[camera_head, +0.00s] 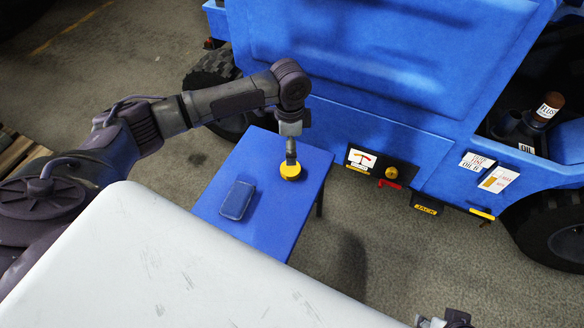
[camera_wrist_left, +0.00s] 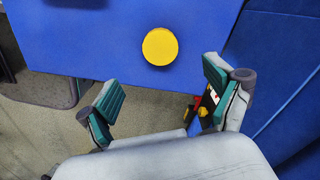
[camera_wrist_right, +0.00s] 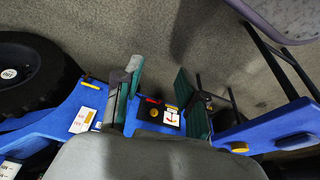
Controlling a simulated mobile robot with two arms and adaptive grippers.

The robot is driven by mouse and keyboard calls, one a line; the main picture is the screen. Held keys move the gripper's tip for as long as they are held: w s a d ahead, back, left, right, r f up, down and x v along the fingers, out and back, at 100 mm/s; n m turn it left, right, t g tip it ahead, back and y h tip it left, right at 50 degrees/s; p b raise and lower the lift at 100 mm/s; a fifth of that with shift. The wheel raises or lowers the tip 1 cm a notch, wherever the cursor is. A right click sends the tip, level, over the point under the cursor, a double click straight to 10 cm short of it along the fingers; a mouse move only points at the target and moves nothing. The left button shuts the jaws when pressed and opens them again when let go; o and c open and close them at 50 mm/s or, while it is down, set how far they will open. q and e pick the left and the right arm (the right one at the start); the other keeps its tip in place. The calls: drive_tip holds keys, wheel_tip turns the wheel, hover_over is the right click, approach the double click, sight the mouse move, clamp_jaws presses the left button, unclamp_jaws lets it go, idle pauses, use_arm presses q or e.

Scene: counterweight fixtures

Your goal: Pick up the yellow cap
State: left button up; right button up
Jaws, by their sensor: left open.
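The yellow cap (camera_head: 291,177) is a round disc lying on the blue table (camera_head: 262,225), near its right edge in the head view. It shows whole in the left wrist view (camera_wrist_left: 160,46), ahead of my open fingers with nothing between them. My left gripper (camera_head: 291,157) hangs over the cap and overlaps its back edge in the head view. I cannot tell the exact height gap. My right gripper (camera_wrist_right: 160,84) is open and empty, with its fingers apart, away from the table. Only a bit of it shows at the bottom edge of the head view.
A dark blue case (camera_head: 238,199) lies on the table, left of the cap. A large blue vehicle (camera_head: 400,70) with black tyres stands close behind the table. Its lower panel carries a gauge label (camera_head: 361,159) and a yellow knob (camera_head: 391,172). Concrete floor lies open to the right.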

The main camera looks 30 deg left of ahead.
sight(290, 168)
use_arm(q)
wheel_tip(290, 168, down, 2)
drive_tip(key=shift+f, duration=0.1)
wheel_tip(290, 168, down, 2)
drive_tip(key=shift+b, duration=0.45)
drive_tip(key=shift+f, duration=0.5)
wheel_tip(290, 168, down, 3)
drive_tip(key=shift+s+b, duration=0.1)
drive_tip(key=shift+b, duration=0.9)
drive_tip(key=shift+f, duration=0.75)
use_arm(e)
drive_tip(key=w+t, duration=0.2)
drive_tip(key=w+a+r, duration=0.1)
drive_tip(key=w, duration=0.1)
drive_tip(key=shift+a+t+y, duration=0.1)
drive_tip(key=shift+t+y, duration=0.2)
drive_tip(key=shift+t, duration=0.1)
use_arm(q)
drive_tip(key=shift+c, duration=0.3)
drive_tip(key=c, duration=1)
drive_tip(key=shift+o, duration=0.2)
